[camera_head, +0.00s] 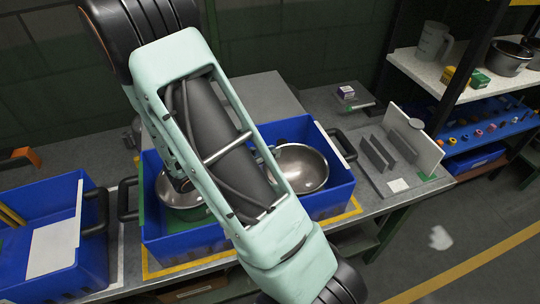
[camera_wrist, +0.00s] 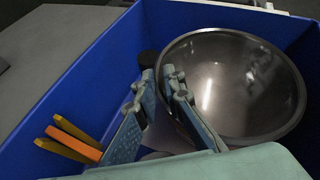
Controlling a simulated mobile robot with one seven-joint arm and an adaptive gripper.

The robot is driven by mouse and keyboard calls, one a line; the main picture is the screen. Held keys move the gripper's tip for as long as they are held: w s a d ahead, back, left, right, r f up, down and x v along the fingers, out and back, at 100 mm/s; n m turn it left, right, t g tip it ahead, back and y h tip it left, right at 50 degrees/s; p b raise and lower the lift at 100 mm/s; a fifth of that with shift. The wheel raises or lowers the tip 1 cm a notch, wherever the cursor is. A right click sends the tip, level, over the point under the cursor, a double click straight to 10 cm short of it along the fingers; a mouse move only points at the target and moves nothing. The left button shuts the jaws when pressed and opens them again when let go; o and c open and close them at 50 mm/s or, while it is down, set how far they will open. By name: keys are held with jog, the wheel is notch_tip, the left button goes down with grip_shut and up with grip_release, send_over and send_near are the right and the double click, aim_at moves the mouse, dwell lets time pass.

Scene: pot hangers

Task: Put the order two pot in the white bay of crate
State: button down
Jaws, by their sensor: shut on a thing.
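A shiny steel pot (camera_wrist: 240,85) fills the right of the wrist view, inside a blue crate (camera_wrist: 85,85). My gripper (camera_wrist: 161,85) is at its left rim, with one finger overlapping the rim. The fingers are close together on the pot's edge or handle; the exact contact is hidden. A pale crate floor shows below them. The middle blue crate (camera_head: 190,245) there holds a steel pot (camera_head: 303,170) on the right and another pot (camera_head: 182,193) on a green bay at left, partly covered. No order label is readable.
Yellow and orange sticks (camera_wrist: 75,146) stand by the crate wall in the wrist view. Another blue crate (camera_head: 88,255) is at left. A rack with upright plates (camera_head: 388,150) is right of the middle crate. A shelf (camera_head: 430,68) stands at right.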

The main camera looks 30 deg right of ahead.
jog(key=shift+f, duration=0.5)
jog(key=shift+f, duration=0.15)
jog(key=c, duration=2)
grip_release()
jog(key=shift+c, duration=0.2)
jog(key=shift+r, duration=0.25)
jog(key=v, duration=1.2)
jog(key=shift+f, duration=0.15)
